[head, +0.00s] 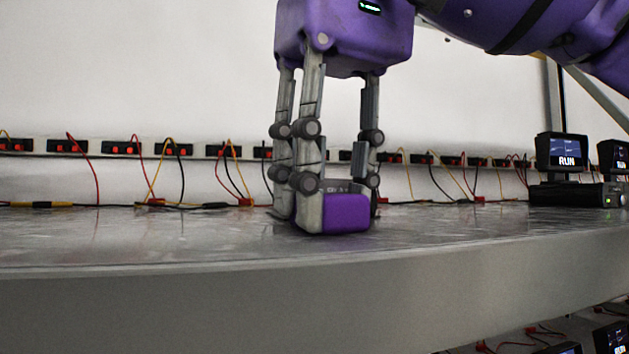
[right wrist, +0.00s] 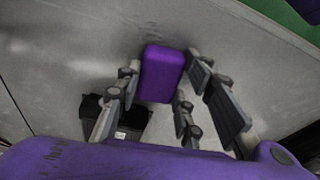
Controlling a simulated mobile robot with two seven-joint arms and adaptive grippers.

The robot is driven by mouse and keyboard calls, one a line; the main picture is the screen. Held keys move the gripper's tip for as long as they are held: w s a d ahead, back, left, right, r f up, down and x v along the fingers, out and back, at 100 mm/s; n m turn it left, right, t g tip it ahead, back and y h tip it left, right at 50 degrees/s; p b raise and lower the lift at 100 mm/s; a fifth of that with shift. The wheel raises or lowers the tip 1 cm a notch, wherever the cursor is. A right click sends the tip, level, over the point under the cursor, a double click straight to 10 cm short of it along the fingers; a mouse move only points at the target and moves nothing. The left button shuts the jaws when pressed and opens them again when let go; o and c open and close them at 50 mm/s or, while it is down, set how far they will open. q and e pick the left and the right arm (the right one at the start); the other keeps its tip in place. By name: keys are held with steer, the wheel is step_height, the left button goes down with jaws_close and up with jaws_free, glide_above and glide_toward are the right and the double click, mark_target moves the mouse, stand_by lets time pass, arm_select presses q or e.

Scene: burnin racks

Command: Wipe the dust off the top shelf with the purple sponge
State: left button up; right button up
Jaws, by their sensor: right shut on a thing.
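The purple sponge (head: 346,213) rests on the grey top shelf (head: 140,243), near its front edge. My right gripper (head: 322,212) points down and is shut on the sponge, its fingers hiding part of it. In the right wrist view the sponge (right wrist: 162,74) sits between the fingers, against the shelf surface (right wrist: 60,75). The shelf top looks mottled grey with paler streaks; I cannot clearly tell dust from the metal finish. My left gripper is not in view.
A power strip (head: 122,147) with red, yellow and black leads runs along the back wall. A small device with a RUN screen (head: 562,152) stands at the right of the shelf. More leads and screens show below at lower right. The shelf's left part is mostly clear.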

mark_target(388, 227)
steer(key=shift+w+d+f, duration=0.1)
steer(key=shift+w+d, duration=0.1)
steer(key=shift+d, duration=0.35)
steer(key=shift+w+d, duration=0.15)
steer(key=shift+d, duration=0.35)
steer(key=shift+w+d+r, duration=0.1)
steer(key=shift+w+d, duration=0.25)
steer(key=shift+d, duration=0.85)
steer(key=shift+w+d+r, duration=0.1)
steer(key=shift+w+d, duration=0.3)
steer(key=shift+d, duration=0.75)
steer(key=shift+w+d, duration=0.35)
steer(key=shift+d, duration=0.85)
steer(key=shift+f, duration=0.1)
steer(key=shift+a, duration=0.15)
